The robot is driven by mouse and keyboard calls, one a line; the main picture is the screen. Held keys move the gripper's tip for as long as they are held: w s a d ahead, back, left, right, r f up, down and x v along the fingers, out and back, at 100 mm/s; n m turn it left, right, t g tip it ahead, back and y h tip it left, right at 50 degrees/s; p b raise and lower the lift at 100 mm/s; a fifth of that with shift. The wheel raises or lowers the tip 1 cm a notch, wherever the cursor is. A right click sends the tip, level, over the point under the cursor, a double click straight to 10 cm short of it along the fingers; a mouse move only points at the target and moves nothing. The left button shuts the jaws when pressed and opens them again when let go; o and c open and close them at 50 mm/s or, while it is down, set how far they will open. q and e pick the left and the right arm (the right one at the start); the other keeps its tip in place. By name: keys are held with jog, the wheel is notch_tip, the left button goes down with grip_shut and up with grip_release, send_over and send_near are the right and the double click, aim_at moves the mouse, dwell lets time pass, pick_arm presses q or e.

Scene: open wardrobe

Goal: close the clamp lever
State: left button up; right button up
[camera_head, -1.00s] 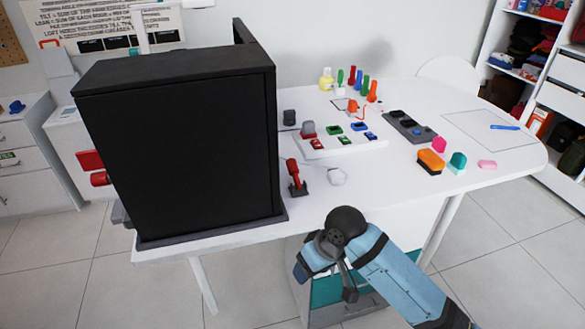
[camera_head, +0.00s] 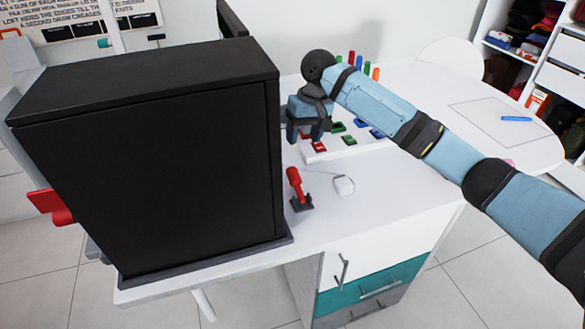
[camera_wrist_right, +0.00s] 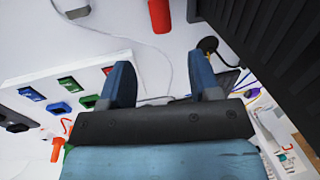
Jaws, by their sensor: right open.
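The clamp lever (camera_head: 295,183) is a red handle on a small dark base. It stands tilted on the white table, just right of the black cabinet. In the right wrist view a red rounded end (camera_wrist_right: 160,15), likely the same handle, shows at the top edge, beyond my fingertips. My right gripper (camera_head: 305,132) is over the table, behind the lever in the head view, close to the cabinet's side and apart from the lever. In the wrist view its two blue fingers (camera_wrist_right: 162,80) are spread with nothing between them. My left gripper is out of view.
The black cabinet (camera_head: 150,170) stands close on the left. A white board with coloured switches (camera_head: 345,150) lies partly behind my right arm. A small white object with a cord (camera_head: 344,186) lies right of the lever. The table's front right is clear.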

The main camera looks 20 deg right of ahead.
aim_at(295, 173)
jog(key=f, duration=0.4)
jog(key=a+f, duration=0.1)
jog(key=f, duration=0.3)
jog(key=a+f, duration=0.1)
jog(key=f, duration=0.3)
jog(key=shift+s+a+f, duration=0.1)
jog(key=shift+a+f, duration=0.05)
jog(key=shift+f, duration=0.1)
grip_shut()
